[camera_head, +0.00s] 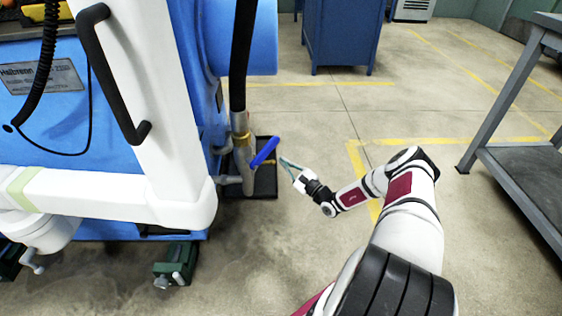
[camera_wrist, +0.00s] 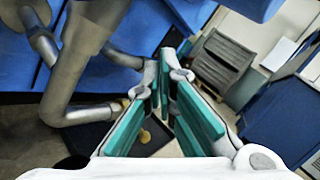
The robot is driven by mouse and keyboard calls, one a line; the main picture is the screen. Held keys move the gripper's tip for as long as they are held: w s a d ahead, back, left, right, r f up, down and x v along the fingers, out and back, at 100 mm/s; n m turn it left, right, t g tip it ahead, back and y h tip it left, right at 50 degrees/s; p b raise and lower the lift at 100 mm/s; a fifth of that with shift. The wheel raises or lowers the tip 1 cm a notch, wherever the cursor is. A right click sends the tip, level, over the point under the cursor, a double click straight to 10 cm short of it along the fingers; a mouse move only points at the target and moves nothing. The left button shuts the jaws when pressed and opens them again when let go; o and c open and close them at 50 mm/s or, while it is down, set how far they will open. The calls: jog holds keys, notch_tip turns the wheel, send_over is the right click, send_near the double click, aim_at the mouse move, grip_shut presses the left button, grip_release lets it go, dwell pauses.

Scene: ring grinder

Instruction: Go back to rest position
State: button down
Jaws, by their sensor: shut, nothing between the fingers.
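My gripper (camera_head: 284,162) is at the end of my outstretched arm, low beside the blue machine. Its teal-padded fingers point left toward a pipe valve with a blue lever (camera_head: 265,152), and in the head view their tips show close to that lever. In the wrist view the fingers (camera_wrist: 170,68) converge toward their tips, with nothing seen held between them. Whether the fingers touch the lever cannot be told. The grey pipe (camera_wrist: 78,60) stands to the left of the fingers in the wrist view.
The blue machine (camera_head: 60,95) with its white guard and black handle (camera_head: 108,75) fills the left. A dark tray (camera_head: 265,185) lies below the pipe. A blue cabinet (camera_head: 342,35) stands behind, and a grey table (camera_head: 520,150) is at right. The floor between is open.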

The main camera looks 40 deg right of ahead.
jog(key=p+v, duration=0.2)
jog(key=v, duration=0.7)
jog(key=shift+r+p, duration=0.3)
jog(key=shift+p, duration=0.1)
